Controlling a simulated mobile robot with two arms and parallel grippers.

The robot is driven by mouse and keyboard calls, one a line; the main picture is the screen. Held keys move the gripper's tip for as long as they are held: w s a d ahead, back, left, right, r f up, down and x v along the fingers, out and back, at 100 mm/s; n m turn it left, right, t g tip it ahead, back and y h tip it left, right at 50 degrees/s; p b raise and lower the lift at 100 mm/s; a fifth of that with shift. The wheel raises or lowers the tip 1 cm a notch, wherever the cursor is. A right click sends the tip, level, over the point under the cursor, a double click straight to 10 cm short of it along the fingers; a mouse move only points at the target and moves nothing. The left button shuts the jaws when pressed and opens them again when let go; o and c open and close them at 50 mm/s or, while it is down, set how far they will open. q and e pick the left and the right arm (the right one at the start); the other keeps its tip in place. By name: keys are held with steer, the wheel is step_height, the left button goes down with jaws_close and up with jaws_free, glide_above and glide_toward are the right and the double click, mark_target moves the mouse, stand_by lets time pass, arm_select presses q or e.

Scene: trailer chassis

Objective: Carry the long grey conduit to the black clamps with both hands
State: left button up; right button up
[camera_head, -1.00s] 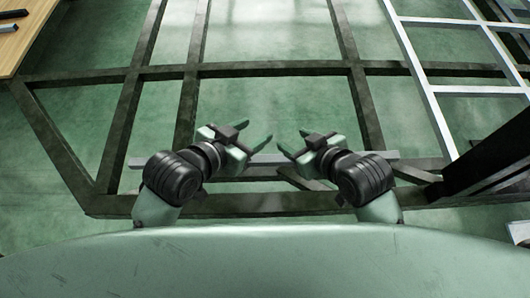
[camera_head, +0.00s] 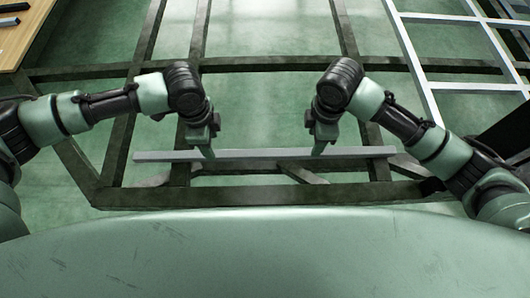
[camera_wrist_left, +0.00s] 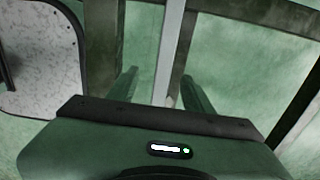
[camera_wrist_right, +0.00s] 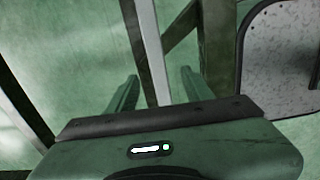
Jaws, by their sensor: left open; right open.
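The long light grey conduit (camera_head: 262,154) lies level across the dark chassis frame in the head view. My left gripper (camera_head: 208,148) points down at its left part, my right gripper (camera_head: 319,147) at its right part. Both are open. In the left wrist view the conduit (camera_wrist_left: 171,45) runs between the spread fingers, nearer the right one. In the right wrist view the conduit (camera_wrist_right: 150,45) also runs between the spread fingers. I cannot tell how far the fingertips reach around it. I cannot make out the black clamps.
Dark chassis beams (camera_head: 265,68) cross the floor around the conduit. A pale ladder-like frame (camera_head: 430,82) stands at the upper right. A wooden table (camera_head: 22,40) with dark bars is at the upper left. Grey speckled panels show beside both grippers in the wrist views.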

arm_select(q)
steer(key=shift+w+a+r, duration=0.1)
steer(key=shift+w+a, duration=0.15)
steer(key=shift+a, duration=0.3)
steer(key=shift+w+a+r, duration=0.1)
steer(key=shift+w+a, duration=0.1)
steer(key=shift+a, duration=0.3)
arm_select(e)
steer(key=shift+w+d+r, duration=0.2)
steer(key=shift+w+d, duration=0.1)
steer(key=shift+d, duration=0.25)
arm_select(q)
steer(key=shift+f, duration=3.95)
arm_select(e)
steer(key=shift+f, duration=3.95)
arm_select(q)
jaws_close()
arm_select(e)
jaws_close()
steer(key=shift+r, duration=0.1)
